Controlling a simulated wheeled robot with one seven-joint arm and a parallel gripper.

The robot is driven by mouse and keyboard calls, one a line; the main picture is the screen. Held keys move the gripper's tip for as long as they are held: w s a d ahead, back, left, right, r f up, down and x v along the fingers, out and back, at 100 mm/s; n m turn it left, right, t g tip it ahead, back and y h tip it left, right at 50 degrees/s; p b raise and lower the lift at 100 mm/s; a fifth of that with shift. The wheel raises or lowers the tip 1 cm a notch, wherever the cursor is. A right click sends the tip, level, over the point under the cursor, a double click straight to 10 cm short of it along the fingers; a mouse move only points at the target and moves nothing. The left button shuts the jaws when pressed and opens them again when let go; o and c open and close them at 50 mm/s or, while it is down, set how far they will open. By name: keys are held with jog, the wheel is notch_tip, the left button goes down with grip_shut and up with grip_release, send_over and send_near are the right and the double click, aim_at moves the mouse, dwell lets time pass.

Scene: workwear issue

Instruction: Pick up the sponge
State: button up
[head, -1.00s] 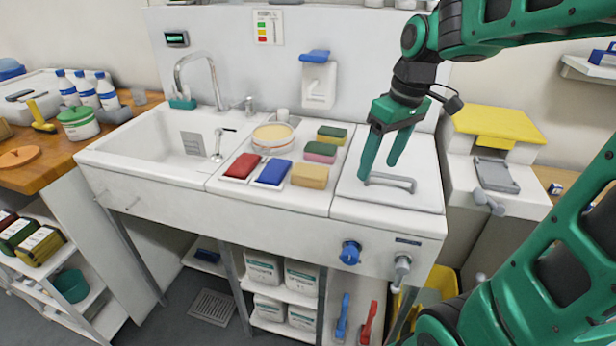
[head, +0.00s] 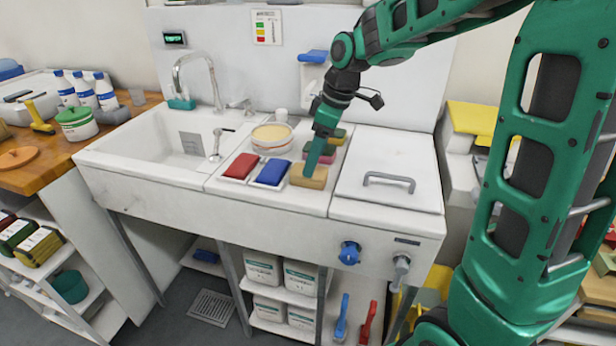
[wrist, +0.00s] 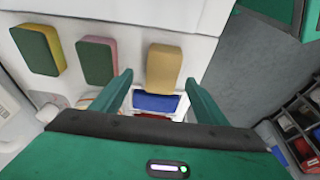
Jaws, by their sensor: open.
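A plain tan sponge (head: 309,180) lies at the front right of the sink unit's middle section. My gripper (head: 309,172) points down at it from above, and its near finger hides part of the sponge. In the wrist view the tan sponge (wrist: 164,68) shows between the tips of my open gripper (wrist: 159,78), with a gap on each side. I cannot tell how far the tips are above it. Two other sponges lie behind: a pink and green one (wrist: 97,62) and a green and yellow one (wrist: 38,50).
A blue pad (head: 272,172) and a red pad (head: 241,166) lie left of the tan sponge. A round tub (head: 272,137) stands behind them. The lid with a grey handle (head: 389,182) is clear on the right. The sink basin (head: 165,150) is at left.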

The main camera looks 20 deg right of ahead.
jog(key=x, duration=0.4)
jog(key=shift+s+a+f, duration=0.1)
jog(key=shift+f, duration=0.2)
jog(key=c, duration=1.2)
jog(key=shift+r, duration=0.5)
notch_tip(320, 180, up, 4)
jog(key=shift+a+f, duration=0.15)
jog(key=shift+f, duration=0.05)
jog(key=s+a+r, duration=0.2)
jog(key=a+r, duration=0.4)
jog(key=a, duration=0.5)
jog(key=shift+s+r, duration=0.25)
jog(key=shift+s, duration=0.05)
